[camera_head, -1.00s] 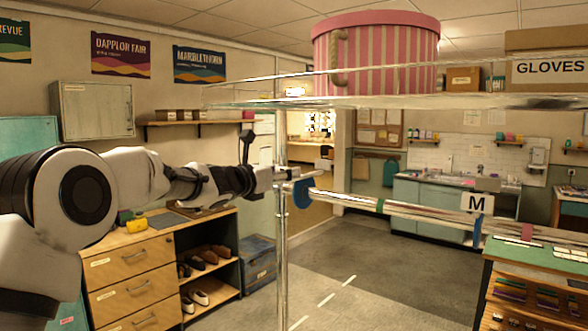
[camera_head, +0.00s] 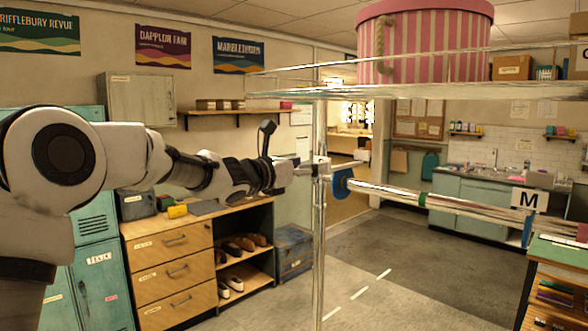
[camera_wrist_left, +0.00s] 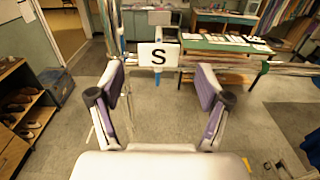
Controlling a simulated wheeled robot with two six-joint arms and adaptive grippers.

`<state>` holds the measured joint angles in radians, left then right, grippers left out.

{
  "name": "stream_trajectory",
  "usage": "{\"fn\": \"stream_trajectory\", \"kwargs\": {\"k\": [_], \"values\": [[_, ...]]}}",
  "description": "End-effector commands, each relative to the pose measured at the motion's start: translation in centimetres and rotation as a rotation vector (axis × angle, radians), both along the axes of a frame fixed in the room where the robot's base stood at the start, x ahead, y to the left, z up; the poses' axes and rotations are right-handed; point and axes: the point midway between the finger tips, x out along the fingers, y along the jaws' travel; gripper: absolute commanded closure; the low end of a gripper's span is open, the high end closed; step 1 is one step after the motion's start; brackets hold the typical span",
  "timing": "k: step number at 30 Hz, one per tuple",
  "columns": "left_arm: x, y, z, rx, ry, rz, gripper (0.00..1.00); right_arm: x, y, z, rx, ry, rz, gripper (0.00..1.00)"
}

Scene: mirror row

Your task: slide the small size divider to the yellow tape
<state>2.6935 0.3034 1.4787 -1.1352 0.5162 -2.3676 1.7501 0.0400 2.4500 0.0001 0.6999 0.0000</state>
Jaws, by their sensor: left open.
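My left gripper (camera_head: 318,167) reaches in from the left to the near end of the metal rail (camera_head: 460,206). In the left wrist view its two fingers (camera_wrist_left: 161,84) are spread apart. The small divider's white S plate (camera_wrist_left: 158,57) shows beyond them, centred in the gap; contact is not visible. A blue disc (camera_head: 341,183) sits on the rail just right of the gripper in the head view; I cannot tell if it belongs to the S divider. My right gripper is out of view.
An M divider (camera_head: 528,200) stands farther along the rail, beyond a green band (camera_head: 422,200). A glass shelf with a pink striped hatbox (camera_head: 425,45) is above. A wooden drawer cabinet (camera_head: 168,262) is at left. Open floor (camera_head: 400,265) lies below the rail.

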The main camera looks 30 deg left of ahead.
Motion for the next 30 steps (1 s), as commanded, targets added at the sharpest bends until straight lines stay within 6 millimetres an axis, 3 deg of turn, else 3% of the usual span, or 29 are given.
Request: {"fn": "stream_trajectory", "kwargs": {"k": [3,9,24,27,29,30], "values": [[-3.0,1.1,0.1,-0.005,0.001,0.000,0.23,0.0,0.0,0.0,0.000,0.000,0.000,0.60],[-5.6,2.0,0.0,-0.002,0.001,0.000,0.23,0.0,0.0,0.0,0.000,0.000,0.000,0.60],[-5.7,2.1,-0.2,0.001,0.003,0.000,0.23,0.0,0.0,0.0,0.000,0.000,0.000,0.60],[-5.1,2.0,-2.1,0.001,0.029,0.000,0.23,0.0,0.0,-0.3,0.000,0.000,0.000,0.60],[-4.3,1.8,-5.0,0.007,0.070,-0.002,0.23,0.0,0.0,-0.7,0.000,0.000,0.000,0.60],[-3.7,1.4,-7.6,0.015,0.107,-0.005,0.23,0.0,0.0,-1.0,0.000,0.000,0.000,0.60]]}}
